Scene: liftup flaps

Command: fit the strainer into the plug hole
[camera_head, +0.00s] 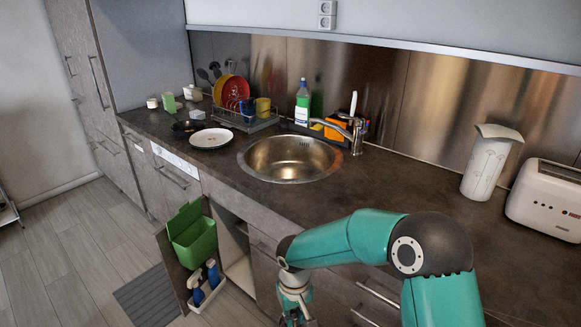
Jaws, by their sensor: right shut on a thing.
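The round steel sink (268,177) is set in the dark worktop near the middle of the head view. Its bowl looks empty, and I cannot make out the plug hole in it. I cannot make out the strainer anywhere. My right gripper (297,314) is at the bottom edge, below and in front of the worktop and well apart from the sink. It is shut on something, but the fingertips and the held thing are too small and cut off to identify. My left gripper is not in view.
The tap (356,131) stands behind the sink's right side, near a soap bottle (302,104). A white plate (211,138) and a dish rack (245,121) are on the left. A jug (487,165) and toaster (546,197) stand right. Below, a cabinet with a green bin (192,238) is open.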

